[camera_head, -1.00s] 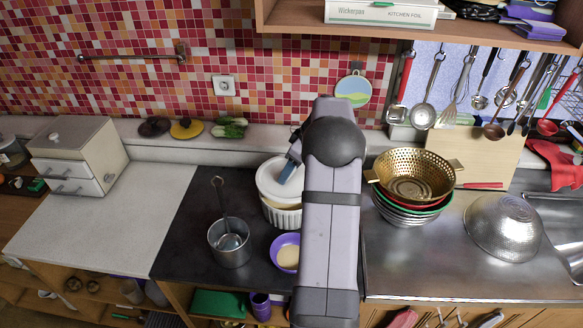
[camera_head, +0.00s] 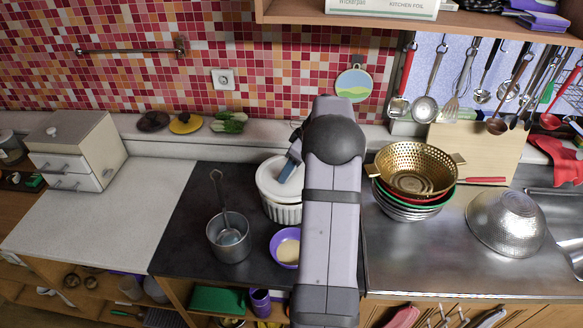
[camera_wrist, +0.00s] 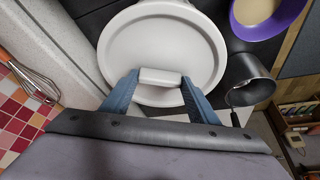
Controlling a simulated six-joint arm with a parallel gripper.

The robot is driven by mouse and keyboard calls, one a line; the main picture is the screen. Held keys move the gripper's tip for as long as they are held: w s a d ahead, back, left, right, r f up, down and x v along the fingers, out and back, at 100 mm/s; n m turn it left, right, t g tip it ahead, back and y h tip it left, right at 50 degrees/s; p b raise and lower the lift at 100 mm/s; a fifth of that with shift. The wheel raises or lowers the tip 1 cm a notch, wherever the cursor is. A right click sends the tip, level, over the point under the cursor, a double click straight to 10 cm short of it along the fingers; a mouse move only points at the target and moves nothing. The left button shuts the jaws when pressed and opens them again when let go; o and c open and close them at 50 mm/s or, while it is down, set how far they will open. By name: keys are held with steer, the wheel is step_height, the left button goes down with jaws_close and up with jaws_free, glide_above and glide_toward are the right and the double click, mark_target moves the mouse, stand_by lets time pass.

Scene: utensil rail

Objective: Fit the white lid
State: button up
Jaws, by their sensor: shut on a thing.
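The white lid (camera_head: 270,180) lies over the mouth of the white ribbed pot (camera_head: 284,214) on the dark counter, left of my arm. In the head view it looks level, and no gap shows between it and the pot's visible front rim. My gripper (camera_wrist: 160,80) is shut on the bar handle of the lid in the wrist view, one blue finger at each end. In the head view a blue finger (camera_head: 288,170) shows above the lid. My arm hides the pot's right side.
A purple bowl (camera_head: 287,251) stands close in front of the pot. A metal saucepan (camera_head: 229,240) with an upright handle stands at the front left. Stacked bowls under a gold colander (camera_head: 405,182) stand right of my arm.

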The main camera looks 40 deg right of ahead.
steer(key=shift+f+b, duration=1)
steer(key=shift+f, duration=0.05)
steer(key=o, duration=1.1)
steer(key=shift+o, duration=0.2)
steer(key=shift+r, duration=0.1)
steer(key=shift+b+v, duration=1.25)
steer(key=shift+v, duration=2.4)
steer(key=shift+a, duration=0.15)
